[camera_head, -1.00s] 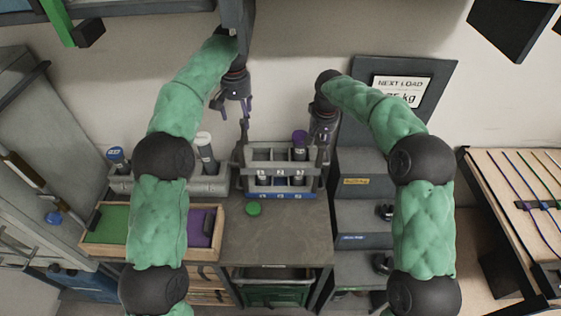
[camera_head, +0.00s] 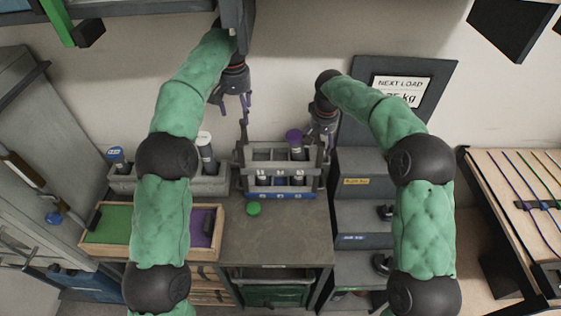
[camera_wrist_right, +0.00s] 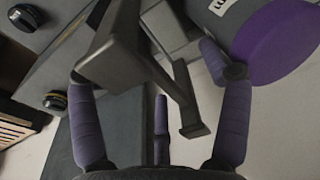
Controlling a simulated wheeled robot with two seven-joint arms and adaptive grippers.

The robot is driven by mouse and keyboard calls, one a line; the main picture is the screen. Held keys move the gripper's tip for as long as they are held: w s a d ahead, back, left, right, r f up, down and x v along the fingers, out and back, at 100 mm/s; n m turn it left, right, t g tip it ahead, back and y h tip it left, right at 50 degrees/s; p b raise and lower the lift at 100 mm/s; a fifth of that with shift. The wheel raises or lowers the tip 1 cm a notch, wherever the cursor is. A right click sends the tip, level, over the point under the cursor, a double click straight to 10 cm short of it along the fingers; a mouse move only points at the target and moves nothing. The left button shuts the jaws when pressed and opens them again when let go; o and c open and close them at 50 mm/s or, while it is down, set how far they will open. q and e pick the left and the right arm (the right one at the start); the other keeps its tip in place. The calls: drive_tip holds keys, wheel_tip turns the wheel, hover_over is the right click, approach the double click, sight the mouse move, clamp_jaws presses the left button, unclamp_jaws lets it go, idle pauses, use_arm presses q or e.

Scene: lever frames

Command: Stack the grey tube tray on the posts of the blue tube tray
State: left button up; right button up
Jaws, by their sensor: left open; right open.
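The grey tube tray (camera_head: 254,154) is above the blue tube tray (camera_head: 281,193) on the bench. I cannot tell whether it is seated on the posts. A purple-capped tube (camera_head: 295,141) stands up at its right side, slightly tilted. Labelled tubes show at the level of the blue tray. My left gripper (camera_head: 245,110) is open and empty, above the left end of the trays. My right gripper (camera_head: 322,137) is open at their right end. In the right wrist view, grey tray parts (camera_wrist_right: 150,72) lie between its spread fingers, with the purple cap (camera_wrist_right: 277,45) beside one finger.
A grey rack (camera_head: 180,184) with tubes stands to the left, behind a wooden box (camera_head: 152,244) with green and purple compartments. A green cap (camera_head: 253,209) lies on the bench (camera_head: 285,235). Dark stepped units (camera_head: 362,200) stand close on the right. The front bench is clear.

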wheel_tip(320, 180, up, 12)
drive_tip(key=s, duration=0.1)
drive_tip(key=shift+s, duration=0.2)
drive_tip(key=shift+f, duration=0.1)
idle(0.6)
